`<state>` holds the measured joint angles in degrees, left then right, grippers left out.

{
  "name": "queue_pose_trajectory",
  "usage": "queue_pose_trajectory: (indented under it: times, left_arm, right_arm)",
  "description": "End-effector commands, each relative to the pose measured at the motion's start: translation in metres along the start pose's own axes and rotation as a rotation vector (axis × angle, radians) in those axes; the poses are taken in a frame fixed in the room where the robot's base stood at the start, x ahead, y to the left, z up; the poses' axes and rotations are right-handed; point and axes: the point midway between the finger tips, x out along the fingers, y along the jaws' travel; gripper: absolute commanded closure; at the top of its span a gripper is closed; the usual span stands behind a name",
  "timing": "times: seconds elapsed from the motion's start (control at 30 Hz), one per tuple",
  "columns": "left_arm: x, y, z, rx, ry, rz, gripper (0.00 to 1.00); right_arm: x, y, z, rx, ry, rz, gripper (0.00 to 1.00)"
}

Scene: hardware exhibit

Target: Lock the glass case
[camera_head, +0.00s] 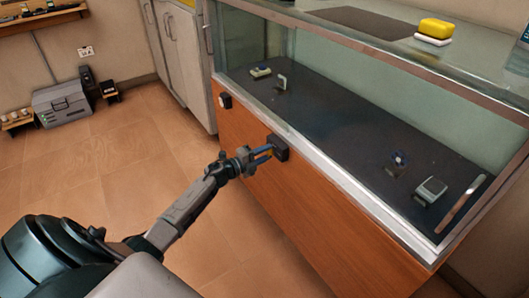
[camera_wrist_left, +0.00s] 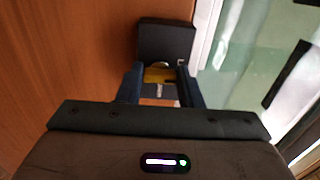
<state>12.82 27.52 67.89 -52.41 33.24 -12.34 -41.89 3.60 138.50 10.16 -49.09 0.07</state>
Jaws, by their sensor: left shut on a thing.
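The glass case (camera_head: 345,182) has a metal frame on a wooden base and fills the right of the head view. A black lock block (camera_head: 278,147) sits on the wooden front just under the rail; it also shows in the wrist view (camera_wrist_left: 165,40). My left gripper (camera_head: 264,152) reaches this block, its blue fingers (camera_wrist_left: 159,82) shut on a small part with brass and dark areas (camera_wrist_left: 158,75), which looks like a key. The part lies right at the block's face; the fingers hide its sides, and I cannot tell how far it is inserted. My right gripper is out of view.
A white-and-dark switch-like plate (camera_head: 225,101) is on the wooden front to the left. Small devices (camera_head: 431,190) lie inside the case. A yellow-and-white item (camera_head: 434,30) rests on the glass top. The floor (camera_head: 120,160) left of the case is clear.

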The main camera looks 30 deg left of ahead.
Motion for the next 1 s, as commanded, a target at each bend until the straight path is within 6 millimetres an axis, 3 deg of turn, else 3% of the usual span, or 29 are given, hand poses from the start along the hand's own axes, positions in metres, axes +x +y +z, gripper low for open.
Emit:
queue_pose_trajectory:
  times: [0.5,0.53,0.6,1.0]
  left_arm:
    - [0.0000,-0.0004,0.0012,-0.011,-0.003,0.000,0.90]
    - [0.0000,-0.0004,0.0012,-0.011,-0.003,0.000,0.61]
    - [0.0000,-0.0004,0.0010,-0.011,-0.002,0.000,0.48]
    - [-0.0067,0.0009,0.0004,-0.010,-0.001,0.002,0.45]
  right_arm:
    - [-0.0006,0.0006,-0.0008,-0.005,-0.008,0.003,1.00]
    - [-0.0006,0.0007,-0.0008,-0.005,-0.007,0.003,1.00]
    - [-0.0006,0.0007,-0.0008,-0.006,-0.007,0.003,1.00]
    - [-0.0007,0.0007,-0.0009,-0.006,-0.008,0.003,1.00]
